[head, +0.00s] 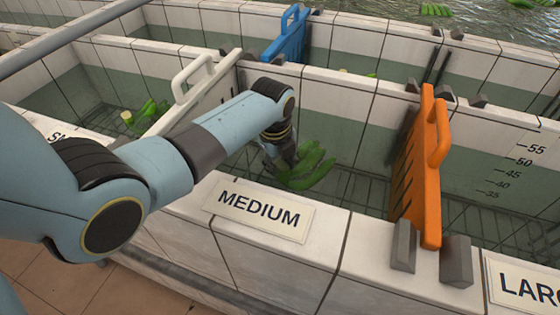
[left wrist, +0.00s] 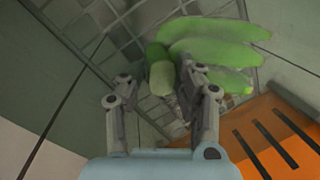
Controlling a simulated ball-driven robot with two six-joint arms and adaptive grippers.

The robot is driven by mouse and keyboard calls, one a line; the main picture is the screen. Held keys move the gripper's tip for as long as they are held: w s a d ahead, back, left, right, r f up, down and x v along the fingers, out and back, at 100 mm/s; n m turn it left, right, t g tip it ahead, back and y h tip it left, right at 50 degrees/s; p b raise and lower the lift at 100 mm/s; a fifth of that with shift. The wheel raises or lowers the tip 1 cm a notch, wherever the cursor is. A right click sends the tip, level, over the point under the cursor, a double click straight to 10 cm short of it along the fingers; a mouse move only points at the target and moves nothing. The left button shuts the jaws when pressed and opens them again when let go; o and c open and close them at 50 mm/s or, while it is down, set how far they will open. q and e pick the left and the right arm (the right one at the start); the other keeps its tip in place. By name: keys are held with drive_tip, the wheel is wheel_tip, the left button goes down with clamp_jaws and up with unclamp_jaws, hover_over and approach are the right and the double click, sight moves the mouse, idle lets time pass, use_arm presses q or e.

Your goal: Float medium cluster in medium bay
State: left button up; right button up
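A green banana-like cluster (head: 310,172) is low in the medium bay (head: 345,128), behind the MEDIUM sign (head: 258,213). My left gripper (head: 284,160) reaches down into this bay, right beside the cluster's stem end. In the left wrist view the gripper (left wrist: 160,80) has its fingers spread, with the cluster's pale stem end (left wrist: 161,78) between them and a gap at the left finger. The green fingers of the cluster (left wrist: 215,52) fan out to the upper right, over the grid floor. Contact at the right finger is unclear. My right gripper is not in view.
An orange divider gate (head: 425,165) bounds the bay on the right and a white gate (head: 195,95) on the left. A blue gate (head: 287,38) stands behind. Another green cluster (head: 148,112) is in the left bay. The LARGE sign (head: 525,285) is at right.

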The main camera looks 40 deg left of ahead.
use_arm(q)
drive_tip(key=o, duration=0.3)
drive_tip(key=shift+o, duration=0.2)
drive_tip(key=shift+s, duration=0.1)
wheel_tip(320, 180, up, 29)
drive_tip(key=s+p, duration=0.2)
drive_tip(key=p, duration=1.2)
drive_tip(key=shift+d+r, duration=0.15)
drive_tip(key=shift+d, duration=0.1)
